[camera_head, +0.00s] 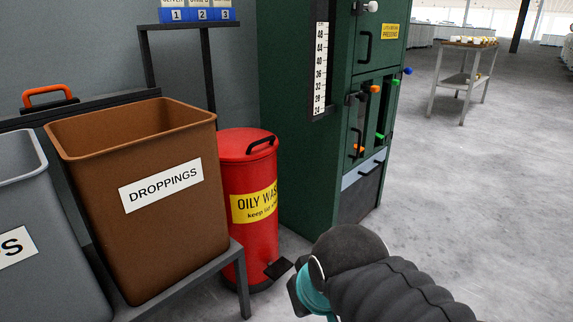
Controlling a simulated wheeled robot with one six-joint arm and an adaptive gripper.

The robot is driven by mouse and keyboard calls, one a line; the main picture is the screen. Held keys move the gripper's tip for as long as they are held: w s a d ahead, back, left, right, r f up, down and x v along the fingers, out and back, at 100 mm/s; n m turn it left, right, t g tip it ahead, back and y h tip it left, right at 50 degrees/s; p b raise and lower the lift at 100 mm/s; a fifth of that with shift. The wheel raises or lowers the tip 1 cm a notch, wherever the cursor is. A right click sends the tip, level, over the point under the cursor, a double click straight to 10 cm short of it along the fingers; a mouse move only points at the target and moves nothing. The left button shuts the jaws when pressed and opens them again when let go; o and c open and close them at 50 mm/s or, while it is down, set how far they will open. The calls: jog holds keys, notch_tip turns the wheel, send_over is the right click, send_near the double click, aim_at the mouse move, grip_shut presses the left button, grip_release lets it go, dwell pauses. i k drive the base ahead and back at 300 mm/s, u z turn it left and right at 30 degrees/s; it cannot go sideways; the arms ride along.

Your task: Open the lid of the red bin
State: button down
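The red bin (253,222) stands on the floor between the brown bin and the green cabinet. It has a yellow label reading "OILY WAS..." and "keep lid s...", partly cut off by the bin's curve. Its red lid (240,143) is down, with a black handle (262,144) at its right side. A dark foot pedal (278,268) sticks out at the base. My arm reaches in from the lower right. The end of the arm is to the right of the pedal, low in the picture; my gripper's fingers are not clearly seen.
A brown bin (180,240) labelled "DROPPINGS" and a grey bin (50,270) stand on a dark metal bench (190,288) at left. A tall green cabinet (285,110) with levers stands right of the red bin. Open concrete floor (470,190) spreads right, with a small table (464,82) farther back.

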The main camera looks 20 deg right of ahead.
aim_at(240, 144)
jog(key=z, duration=0.1)
jog(key=k, duration=0.5)
jog(key=u, duration=1.05)
jog(key=i, duration=1.45)
jog(key=z, duration=0.6)
